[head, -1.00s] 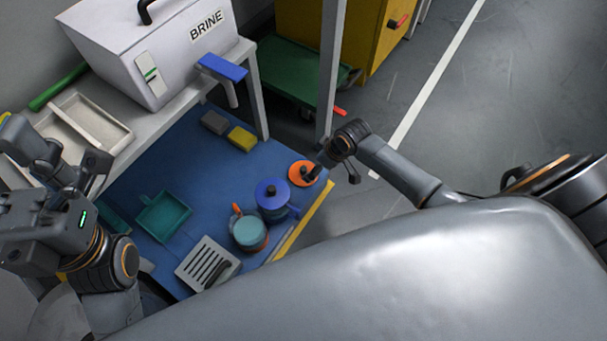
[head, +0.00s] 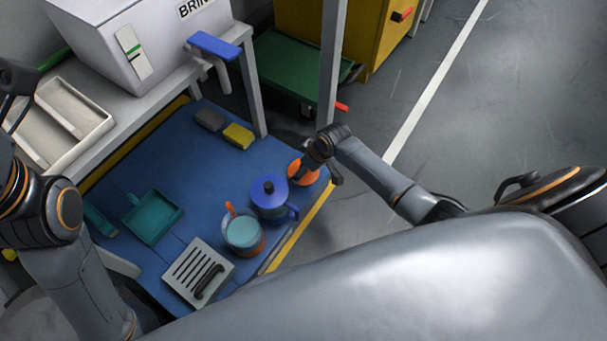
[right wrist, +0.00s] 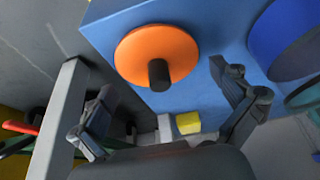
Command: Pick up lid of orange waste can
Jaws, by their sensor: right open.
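The lid of the orange waste can is a round orange disc with a black knob. In the head view the orange lid (head: 308,177) sits at the right edge of the blue surface, partly hidden by my right gripper (head: 316,160). In the right wrist view the orange lid (right wrist: 147,45) lies ahead, and its black knob (right wrist: 158,75) points toward the camera between the spread fingers of my right gripper (right wrist: 163,82). That gripper is open and empty. My left arm is at the left edge; a dark end part (head: 16,82) shows there, its fingers unclear.
On the blue surface (head: 205,165) stand a blue-lidded can (head: 268,190) and a teal-lidded one (head: 242,232) close by. A grey slotted tray (head: 185,272), teal dustpan (head: 153,217) and yellow block (head: 238,136) lie further left. A pale post (head: 333,60) rises behind the right gripper.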

